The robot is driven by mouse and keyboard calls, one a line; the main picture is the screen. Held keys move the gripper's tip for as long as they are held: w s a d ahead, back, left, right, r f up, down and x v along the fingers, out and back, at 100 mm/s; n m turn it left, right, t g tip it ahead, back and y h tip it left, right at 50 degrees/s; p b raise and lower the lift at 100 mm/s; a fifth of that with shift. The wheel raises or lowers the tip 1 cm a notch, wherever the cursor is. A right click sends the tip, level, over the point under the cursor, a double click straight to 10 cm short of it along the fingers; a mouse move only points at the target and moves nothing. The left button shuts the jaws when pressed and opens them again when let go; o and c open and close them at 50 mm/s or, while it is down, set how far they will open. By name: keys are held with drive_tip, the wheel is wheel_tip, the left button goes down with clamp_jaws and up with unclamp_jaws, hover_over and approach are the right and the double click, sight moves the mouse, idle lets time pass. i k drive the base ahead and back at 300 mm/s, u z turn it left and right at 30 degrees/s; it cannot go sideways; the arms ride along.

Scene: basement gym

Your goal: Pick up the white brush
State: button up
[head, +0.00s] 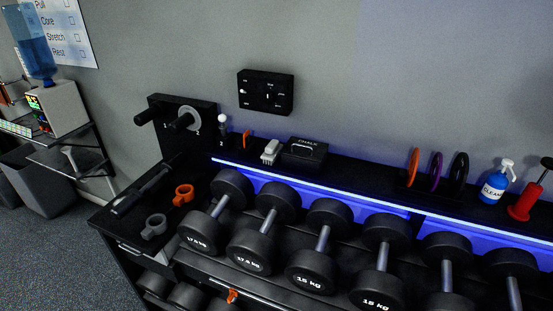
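The shelf top is behind the row of dumbbells. My gripper is not in view.
Several black dumbbells (319,258) fill the rack in front of the shelf. Upright discs (435,170), a blue spray bottle (493,187) and a red-based item (524,203) stand right. Orange (183,195) and grey (154,226) clamps lie front-left.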

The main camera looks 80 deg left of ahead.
sight(272, 151)
drive_tip(key=z, duration=0.05)
drive_tip(key=k, duration=1.95)
drive_tip(key=u, duration=2.3)
drive_tip(key=i, duration=0.35)
drive_tip(key=z, duration=0.45)
